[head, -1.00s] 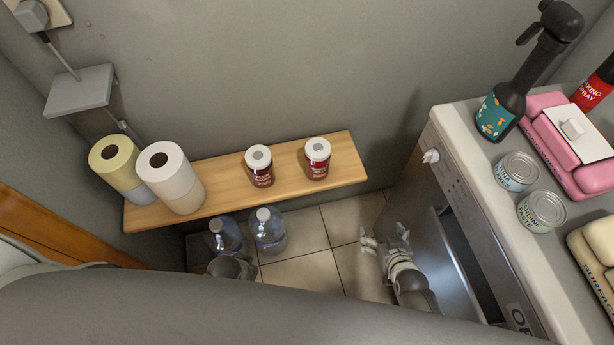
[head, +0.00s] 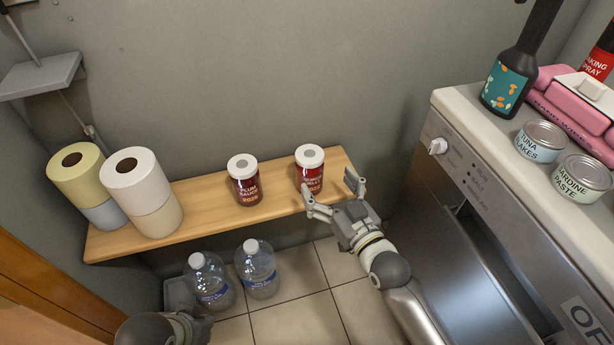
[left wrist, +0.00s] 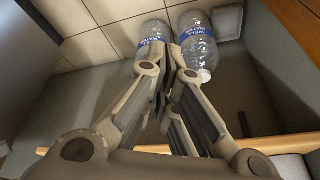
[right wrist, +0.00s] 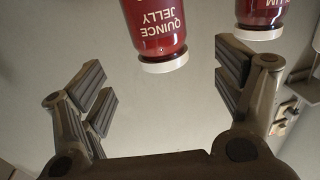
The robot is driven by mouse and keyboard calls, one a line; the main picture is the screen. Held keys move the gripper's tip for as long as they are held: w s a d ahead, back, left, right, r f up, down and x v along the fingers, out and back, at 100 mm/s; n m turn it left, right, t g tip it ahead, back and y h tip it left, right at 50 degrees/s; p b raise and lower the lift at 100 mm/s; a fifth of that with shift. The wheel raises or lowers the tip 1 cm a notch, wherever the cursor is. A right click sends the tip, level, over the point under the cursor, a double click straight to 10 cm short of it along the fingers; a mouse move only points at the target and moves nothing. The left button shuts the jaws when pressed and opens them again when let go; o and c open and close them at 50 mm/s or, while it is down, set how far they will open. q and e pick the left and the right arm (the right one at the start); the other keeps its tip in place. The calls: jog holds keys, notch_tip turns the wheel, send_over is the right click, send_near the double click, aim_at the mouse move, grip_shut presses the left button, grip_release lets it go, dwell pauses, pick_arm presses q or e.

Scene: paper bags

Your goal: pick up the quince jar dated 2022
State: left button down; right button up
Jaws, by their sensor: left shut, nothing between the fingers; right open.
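The quince jelly jar (head: 309,170), red with a white lid, stands upright on the wooden shelf (head: 208,202). Its date is too small to read surely in the head view. In the right wrist view the quince jar (right wrist: 158,28) appears upside down, its label readable, between and beyond the fingers. My right gripper (head: 331,188) is open and empty at the shelf's front edge, just in front and to the right of the jar, not closed on it. My left gripper (left wrist: 168,75) is shut and empty, low near the water bottles; its arm shows at the bottom of the head view.
A plum sauce jar (head: 245,182) stands left of the quince jar. Paper rolls (head: 142,190) are stacked at the shelf's left end. Two water bottles (head: 257,268) stand on the floor below. An appliance (head: 455,200) on the right bears tins (head: 540,141) and other goods.

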aim_at(317, 171)
jog(key=b+x, duration=0.1)
jog(key=x, duration=0.3)
jog(key=shift+w+a+f, duration=0.1)
jog(key=shift+w, duration=0.1)
jog(key=shift+w+a, duration=0.25)
jog(key=shift+w, duration=0.25)
jog(key=b+x, duration=0.1)
jog(key=x, duration=0.1)
jog(key=shift+w+a, duration=0.2)
jog(key=shift+w, duration=0.05)
jog(key=shift+w+a, duration=0.15)
jog(key=shift+w, duration=0.15)
pick_arm(q)
jog(key=w+t, duration=0.1)
jog(key=w+d+t, duration=0.1)
jog(key=w, duration=0.3)
jog(key=shift+w+d+t+h, duration=0.2)
jog(key=shift+d+t+h, duration=0.1)
jog(key=shift+t, duration=0.1)
pick_arm(e)
jog(key=c, duration=1.4)
jog(key=shift+r, duration=0.25)
jog(key=shift+c, duration=1)
jog(key=shift+r, duration=0.1)
